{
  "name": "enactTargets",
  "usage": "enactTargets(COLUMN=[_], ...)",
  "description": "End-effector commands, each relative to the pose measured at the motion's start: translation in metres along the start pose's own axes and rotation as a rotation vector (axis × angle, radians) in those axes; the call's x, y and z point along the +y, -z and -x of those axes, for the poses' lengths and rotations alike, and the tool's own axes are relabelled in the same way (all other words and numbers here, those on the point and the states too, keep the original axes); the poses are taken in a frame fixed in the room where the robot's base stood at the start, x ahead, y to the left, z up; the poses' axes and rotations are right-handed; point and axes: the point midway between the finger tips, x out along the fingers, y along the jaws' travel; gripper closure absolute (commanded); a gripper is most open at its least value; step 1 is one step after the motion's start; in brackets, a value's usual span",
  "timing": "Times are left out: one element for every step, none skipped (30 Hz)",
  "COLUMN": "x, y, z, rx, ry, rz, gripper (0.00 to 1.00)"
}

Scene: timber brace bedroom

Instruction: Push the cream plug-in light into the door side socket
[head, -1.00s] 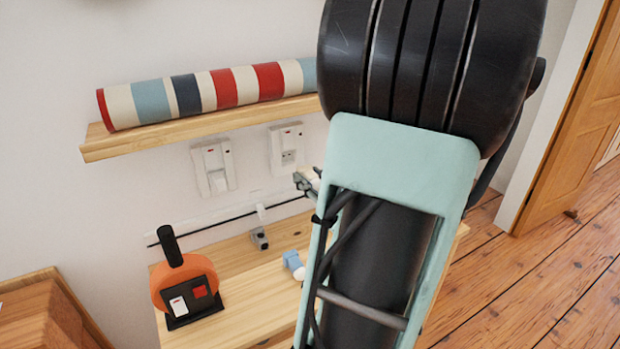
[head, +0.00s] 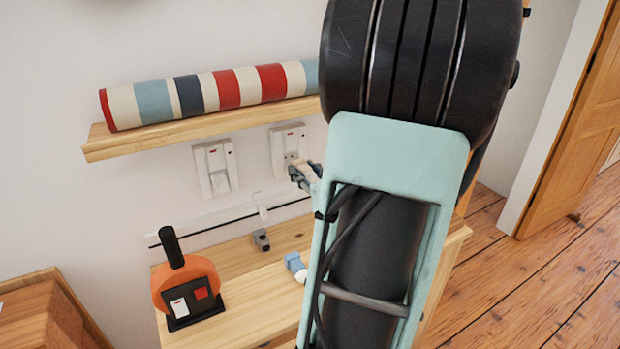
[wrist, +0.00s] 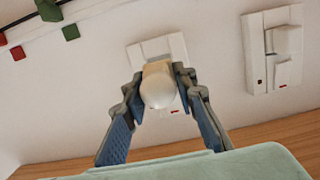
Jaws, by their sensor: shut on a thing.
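The cream plug-in light (wrist: 158,88) has a rounded pale end and is held between the two blue-padded fingers of my gripper (wrist: 160,80). In the head view my gripper (head: 303,174) is at the lower edge of the door side socket (head: 289,143), partly hidden by my arm. In the wrist view the light is in front of that socket (wrist: 176,43) and covers its middle. I cannot tell whether the light's back touches the socket face. The other wall socket (head: 215,160) is to the left in the head view and has a white block on it (wrist: 287,39).
A wooden shelf (head: 102,147) with a striped roll (head: 190,95) is above the sockets. Below, a wooden surface (head: 232,318) bears an orange reel (head: 205,270), a small grey object (head: 261,240) and a blue-and-white object (head: 295,267). A wooden door (head: 570,120) is at right.

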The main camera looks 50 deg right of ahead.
Motion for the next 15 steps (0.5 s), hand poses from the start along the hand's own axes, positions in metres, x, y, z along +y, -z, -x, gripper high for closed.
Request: enactTargets(x=[-0.001, 0.000, 0.000, 0.000, 0.000, -0.001, -0.001, -0.001, 0.000, 0.000, 0.000, 0.000, 0.000, 0.000, 0.000], y=[0.000, 0.000, 0.001, 0.001, 0.002, 0.002, 0.002, 0.002, 0.003, 0.003, 0.003, 0.003, 0.003, 0.003, 0.003], z=[-0.004, -0.007, -0.009, -0.011, -0.013, -0.014, -0.015, -0.016, -0.017, -0.018, -0.018, -0.018, -0.018, -0.019, -0.018], rx=[0.000, 0.000, 0.000, 0.001, 0.001, 0.001, 0.001, 0.000, 0.000, 0.000, 0.000, 0.000, 0.000, 0.000, 0.000], ry=[0.002, 0.001, 0.000, 0.001, 0.001, 0.001, 0.001, 0.001, 0.000, 0.000, 0.000, -0.001, -0.001, -0.001, -0.001], rz=[0.000, 0.000, 0.000, 0.000, 0.000, 0.000, 0.000, 0.000, 0.000, 0.000, 0.000, -0.001, -0.001, -0.001, -0.001], gripper=[0.99, 0.99, 0.99, 0.99, 0.99, 0.99, 0.99, 0.99, 0.99, 0.99, 0.99, 0.99, 0.99, 0.99, 0.99])
